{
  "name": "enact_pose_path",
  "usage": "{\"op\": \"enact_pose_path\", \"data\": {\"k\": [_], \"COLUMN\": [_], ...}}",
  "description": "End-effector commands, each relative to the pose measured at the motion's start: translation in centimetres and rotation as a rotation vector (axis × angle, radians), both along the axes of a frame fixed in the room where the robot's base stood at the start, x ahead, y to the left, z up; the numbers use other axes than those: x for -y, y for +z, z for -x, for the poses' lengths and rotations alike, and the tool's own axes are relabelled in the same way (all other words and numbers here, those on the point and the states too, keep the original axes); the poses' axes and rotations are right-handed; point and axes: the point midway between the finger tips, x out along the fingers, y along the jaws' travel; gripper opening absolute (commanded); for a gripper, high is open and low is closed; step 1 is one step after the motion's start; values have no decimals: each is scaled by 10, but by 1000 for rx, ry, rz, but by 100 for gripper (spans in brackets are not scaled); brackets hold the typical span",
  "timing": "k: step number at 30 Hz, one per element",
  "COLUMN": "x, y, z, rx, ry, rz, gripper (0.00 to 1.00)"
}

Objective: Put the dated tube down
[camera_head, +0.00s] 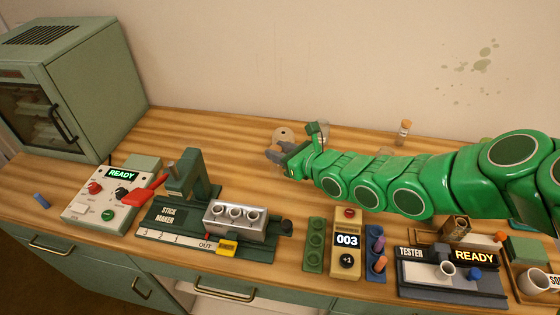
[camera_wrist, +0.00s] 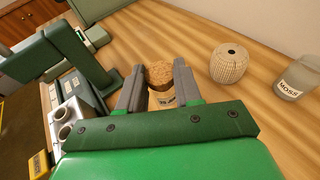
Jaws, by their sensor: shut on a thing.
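My gripper (camera_head: 276,157) is over the back middle of the wooden table, left of the green arm's end. In the wrist view my gripper (camera_wrist: 160,90) has its two grey fingers shut on a corked tube (camera_wrist: 162,100). The tube has a wide cork top and a pale label with dark marks too small to read. Its lower part is hidden behind my green gripper body. I cannot tell whether its base touches the table. In the head view the fingers hide the tube.
A twine ball (camera_wrist: 229,66) and a MOSS jar (camera_wrist: 295,78) stand right of the fingers in the wrist view. The stick maker (camera_head: 190,205) stands at front left, the 003 counter (camera_head: 347,222) at front. Another corked tube (camera_head: 403,131) stands at the back. Bare wood lies left of my gripper.

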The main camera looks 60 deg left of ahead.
Motion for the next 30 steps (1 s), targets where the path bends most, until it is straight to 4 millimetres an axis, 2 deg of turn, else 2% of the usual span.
{"op": "enact_pose_path", "data": {"k": [3,9,21,26,30], "x": [0,0,1,10,25], "y": [16,34,40,48,61], "z": [0,0,-4,-27,-60], "rx": [4,2,2,5,7], "ry": [-1,0,-5,-32,-69], "rz": [-1,-3,1,0,0], "gripper": [0,0,0,0,0]}}
